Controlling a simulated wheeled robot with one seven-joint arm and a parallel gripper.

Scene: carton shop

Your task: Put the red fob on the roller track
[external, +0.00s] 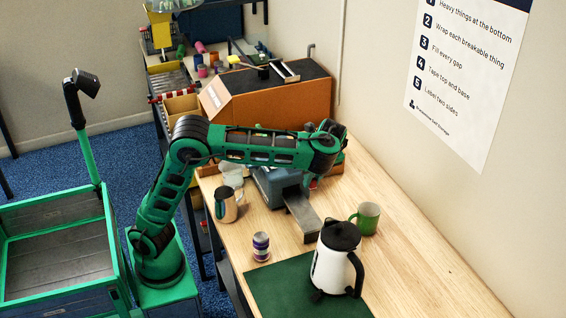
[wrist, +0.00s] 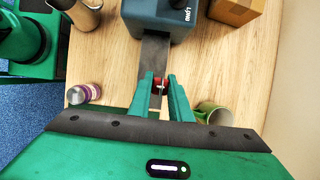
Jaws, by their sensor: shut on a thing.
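The red fob (wrist: 159,84) is between the green fingers of my gripper (wrist: 160,92) in the wrist view, with a small pale metal part showing on it. My gripper (external: 312,183) is shut on it above the table, beside a blue-grey device (wrist: 164,18) and over its grey metal strip (wrist: 155,56). I cannot tell whether the fob touches the strip. What looks like the roller track (external: 171,81), grey with crosswise bars, is at the back left of the external view, far from my gripper.
A white and black jug (external: 332,262) stands on a green mat (external: 268,290). The table's right side is clear.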

